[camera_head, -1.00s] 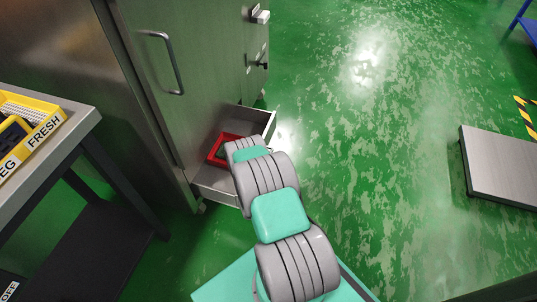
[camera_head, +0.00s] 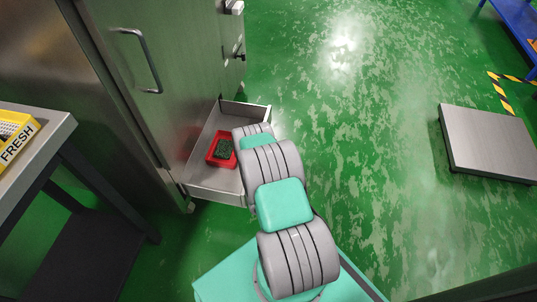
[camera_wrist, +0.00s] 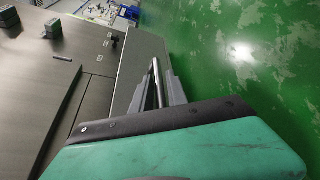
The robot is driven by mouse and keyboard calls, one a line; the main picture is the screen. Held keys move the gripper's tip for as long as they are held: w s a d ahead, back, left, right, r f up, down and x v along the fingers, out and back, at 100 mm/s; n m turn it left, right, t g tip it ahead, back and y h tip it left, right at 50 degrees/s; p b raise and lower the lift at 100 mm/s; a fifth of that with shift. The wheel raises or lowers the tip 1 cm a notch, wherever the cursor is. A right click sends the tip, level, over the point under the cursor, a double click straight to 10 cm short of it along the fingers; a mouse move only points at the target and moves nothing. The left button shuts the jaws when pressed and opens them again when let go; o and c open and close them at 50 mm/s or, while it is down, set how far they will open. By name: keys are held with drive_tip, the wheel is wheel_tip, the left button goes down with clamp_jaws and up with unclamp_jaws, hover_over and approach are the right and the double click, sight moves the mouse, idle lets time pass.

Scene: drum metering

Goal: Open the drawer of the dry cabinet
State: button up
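The dry cabinet (camera_head: 155,95) is a tall grey metal cabinet at the left of the head view. Its low drawer (camera_head: 214,188) is pulled out well clear of the front. A red tray (camera_head: 212,160) with dark green contents lies inside it. My arm covers the drawer's right part and hides my gripper in the head view. In the wrist view the two fingers of my gripper (camera_wrist: 158,92) stand on either side of a thin silver handle bar (camera_wrist: 155,72) and appear closed on it, in front of a grey panel.
A bench with a yellow FRESH bin (camera_head: 14,140) stands at the left, close to the cabinet. A low steel platform (camera_head: 488,142) lies on the floor at the right. A blue table (camera_head: 515,25) is at the top right. The green floor between is clear.

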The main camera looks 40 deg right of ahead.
drive_tip(key=shift+r, duration=0.1)
drive_tip(key=p+v, duration=0.3)
drive_tip(key=v, duration=0.4)
drive_tip(key=shift+s+a+p, duration=0.2)
drive_tip(key=shift+s+p, duration=0.1)
drive_tip(key=shift+p, duration=0.1)
